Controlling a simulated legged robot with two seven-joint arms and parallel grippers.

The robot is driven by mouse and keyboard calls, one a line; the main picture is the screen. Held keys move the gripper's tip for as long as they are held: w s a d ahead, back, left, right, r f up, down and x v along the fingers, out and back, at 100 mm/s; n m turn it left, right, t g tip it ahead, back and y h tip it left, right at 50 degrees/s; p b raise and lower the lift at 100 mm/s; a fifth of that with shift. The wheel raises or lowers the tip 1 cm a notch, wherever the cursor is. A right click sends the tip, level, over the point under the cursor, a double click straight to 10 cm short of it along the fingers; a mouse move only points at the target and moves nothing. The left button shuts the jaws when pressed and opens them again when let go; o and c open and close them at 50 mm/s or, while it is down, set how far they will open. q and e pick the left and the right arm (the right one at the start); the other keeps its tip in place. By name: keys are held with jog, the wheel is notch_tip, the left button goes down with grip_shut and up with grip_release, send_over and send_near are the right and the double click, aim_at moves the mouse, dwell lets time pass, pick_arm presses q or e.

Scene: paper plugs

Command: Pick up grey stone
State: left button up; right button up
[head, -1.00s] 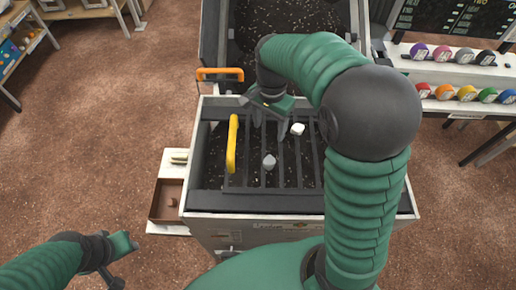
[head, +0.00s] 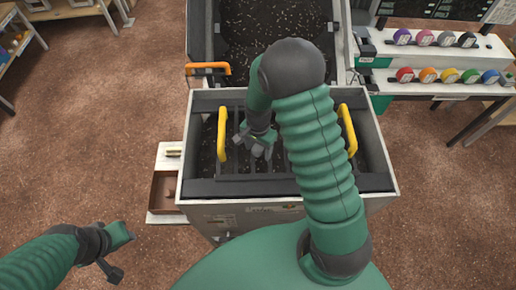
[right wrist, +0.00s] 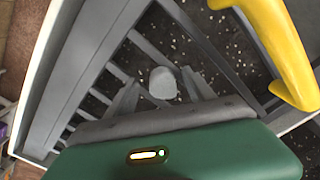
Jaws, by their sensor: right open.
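The grey stone (right wrist: 163,83) is a small rounded light grey lump. In the right wrist view it lies between the two fingers of my right gripper (right wrist: 164,92), with gaps at its sides. Whether the fingers reach its height above the bars is unclear. In the head view my right gripper (head: 256,149) points down over the left half of the barred grid, and the stone is mostly hidden there. The gripper is open. My left gripper (head: 112,270) hangs over the floor at lower left; its jaw opening cannot be made out.
The stone lies in a grey bin (head: 190,188) with metal bars over dark soil. Yellow handles stand left (head: 222,133) and right (head: 347,130) of my arm. An orange handle (head: 207,67) is behind. A small side tray (head: 166,190) sits left.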

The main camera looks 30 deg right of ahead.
aim_at(258, 148)
jog(key=shift+d, duration=0.1)
jog(key=shift+c, duration=1)
jog(key=shift+w+f, duration=0.15)
jog(key=shift+w, duration=0.1)
jog(key=c, duration=0.5)
grip_shut()
jog(key=shift+s, duration=0.15)
jog(key=shift+r, duration=0.5)
notch_tip(258, 148, up, 9)
jog(key=b, duration=0.2)
jog(key=shift+f+b, duration=0.15)
jog(key=shift+b, duration=0.2)
jog(key=shift+r, duration=0.25)
